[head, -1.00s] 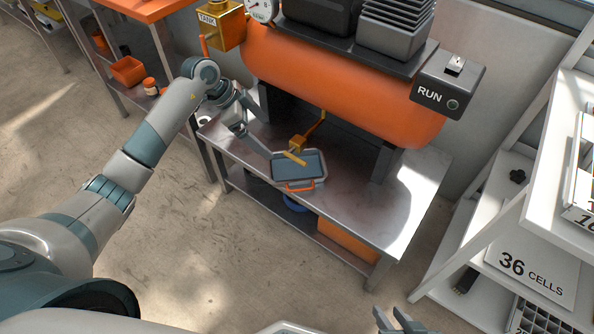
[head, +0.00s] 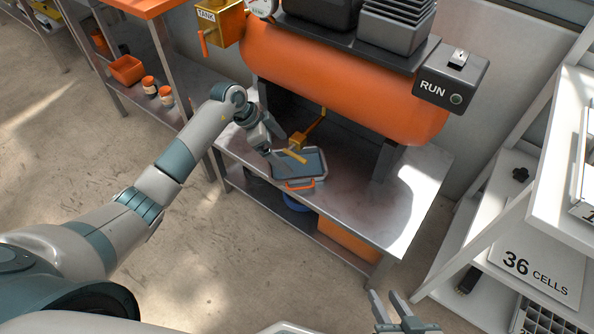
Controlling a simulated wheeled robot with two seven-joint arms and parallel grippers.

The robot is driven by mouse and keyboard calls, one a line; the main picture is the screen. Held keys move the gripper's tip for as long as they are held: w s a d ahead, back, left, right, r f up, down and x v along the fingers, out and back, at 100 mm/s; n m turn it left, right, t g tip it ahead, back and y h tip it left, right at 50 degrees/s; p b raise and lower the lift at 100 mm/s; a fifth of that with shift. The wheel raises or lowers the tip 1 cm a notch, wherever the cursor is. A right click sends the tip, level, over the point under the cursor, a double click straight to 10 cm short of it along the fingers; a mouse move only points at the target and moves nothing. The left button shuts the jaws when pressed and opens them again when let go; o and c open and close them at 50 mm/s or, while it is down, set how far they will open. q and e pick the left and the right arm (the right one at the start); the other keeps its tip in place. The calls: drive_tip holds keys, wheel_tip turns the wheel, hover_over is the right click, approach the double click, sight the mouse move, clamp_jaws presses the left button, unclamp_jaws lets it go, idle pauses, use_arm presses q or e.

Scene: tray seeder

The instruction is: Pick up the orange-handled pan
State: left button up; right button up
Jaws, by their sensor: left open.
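The pan (head: 313,163) is a shallow blue-grey tray with a light rim. It sits on the metal bench under the orange tank. Its orange handle (head: 299,184) is on the near side, facing me. My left gripper (head: 285,151) is open, at the pan's far left corner. One finger overlaps the pan's left part in the picture; I cannot tell whether it touches. No finger is around the handle. My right gripper (head: 388,304) is open and empty at the bottom edge, well away from the pan.
The metal bench (head: 345,205) is clear to the pan's right. A blue item and an orange box (head: 347,242) are on the shelf below. White shelving stands at the right.

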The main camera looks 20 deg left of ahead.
sight(302, 168)
use_arm(q)
drive_tip(key=shift+x, duration=1.1)
use_arm(e)
drive_tip(key=shift+w+a+r+t, duration=0.25)
drive_tip(key=shift+w+r+t, duration=0.25)
drive_tip(key=shift+w+r, duration=0.1)
use_arm(q)
drive_tip(key=shift+f, duration=0.1)
drive_tip(key=shift+w+d+f+b, duration=0.25)
drive_tip(key=shift+f+b, duration=0.15)
drive_tip(key=shift+f, duration=0.1)
drive_tip(key=x, duration=0.2)
drive_tip(key=shift+w+f+b, duration=0.1)
drive_tip(key=shift+f+b, duration=0.2)
drive_tip(key=shift+b, duration=0.1)
drive_tip(key=shift+w+d+f, duration=0.15)
drive_tip(key=shift+d+f, duration=0.2)
drive_tip(key=shift+f, duration=0.15)
use_arm(e)
drive_tip(key=shift+w+a+r+t+y, duration=0.2)
drive_tip(key=shift+w+a+r+t, duration=0.15)
drive_tip(key=shift+r+t, duration=0.35)
drive_tip(key=shift+w+a+r+t+y, duration=0.3)
drive_tip(key=shift+w+r, duration=0.2)
drive_tip(key=shift+r, duration=0.35)
drive_tip(key=shift+w+a+r+t+y, duration=0.1)
drive_tip(key=shift+w+a+r+t, duration=0.25)
drive_tip(key=shift+r+t, duration=0.35)
drive_tip(key=shift+d+r, duration=0.1)
